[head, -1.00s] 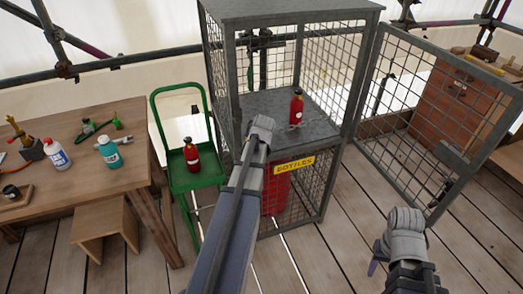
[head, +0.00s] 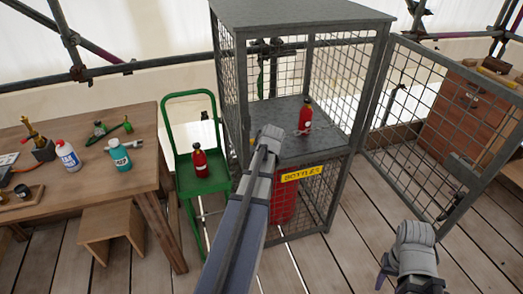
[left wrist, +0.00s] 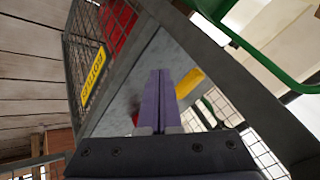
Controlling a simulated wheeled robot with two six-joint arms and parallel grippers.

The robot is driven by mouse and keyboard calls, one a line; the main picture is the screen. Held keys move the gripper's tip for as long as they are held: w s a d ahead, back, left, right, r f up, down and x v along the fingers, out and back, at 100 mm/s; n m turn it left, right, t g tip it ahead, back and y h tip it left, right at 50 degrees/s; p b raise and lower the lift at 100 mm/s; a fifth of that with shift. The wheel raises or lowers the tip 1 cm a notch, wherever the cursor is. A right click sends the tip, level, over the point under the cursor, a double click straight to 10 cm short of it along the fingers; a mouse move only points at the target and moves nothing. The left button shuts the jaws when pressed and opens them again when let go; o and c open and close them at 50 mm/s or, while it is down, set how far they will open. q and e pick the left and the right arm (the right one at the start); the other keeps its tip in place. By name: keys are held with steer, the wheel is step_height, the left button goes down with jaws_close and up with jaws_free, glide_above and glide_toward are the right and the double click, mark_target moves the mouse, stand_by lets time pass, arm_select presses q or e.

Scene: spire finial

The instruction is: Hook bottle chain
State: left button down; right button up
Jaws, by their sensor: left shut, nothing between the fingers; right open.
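A red bottle (head: 305,117) stands upright on the grey shelf of an open mesh cage (head: 300,14). Another red bottle (head: 200,160) stands on a green trolley (head: 203,183) left of the cage. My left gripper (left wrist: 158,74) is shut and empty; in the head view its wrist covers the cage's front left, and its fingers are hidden. The left wrist view shows a yellow bar (left wrist: 189,83) beside its fingers. My right gripper (head: 383,277) is open and empty, low at the right.
The cage door (head: 440,130) stands swung open to the right. A yellow bottles label (head: 304,174) is on the cage front, with a red cylinder (head: 284,204) behind the lower mesh. A wooden table (head: 95,185) at the left holds bottles and tools. Plank floor is clear in front.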

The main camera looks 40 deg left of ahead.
arm_select(q)
steer(key=s+d+r+p, duration=0.3)
steer(key=s+r+p, duration=0.3)
steer(key=r+p, duration=0.2)
steer(key=shift+s+d, duration=0.2)
steer(key=shift+s, duration=0.2)
steer(key=s+d+f+m+g+h, duration=0.1)
steer(key=s+d+f+m+h, duration=0.1)
steer(key=d, duration=1.3)
steer(key=s+d+f+m+g+h, duration=0.1)
steer(key=d+f+g+h, duration=0.1)
steer(key=d, duration=1.3)
steer(key=s+d+m+g, duration=0.1)
steer(key=s+d+g, duration=0.1)
steer(key=s+d, duration=0.5)
steer(key=d, duration=0.4)
steer(key=shift+s+f+m, duration=0.15)
steer(key=shift+s+m, duration=0.25)
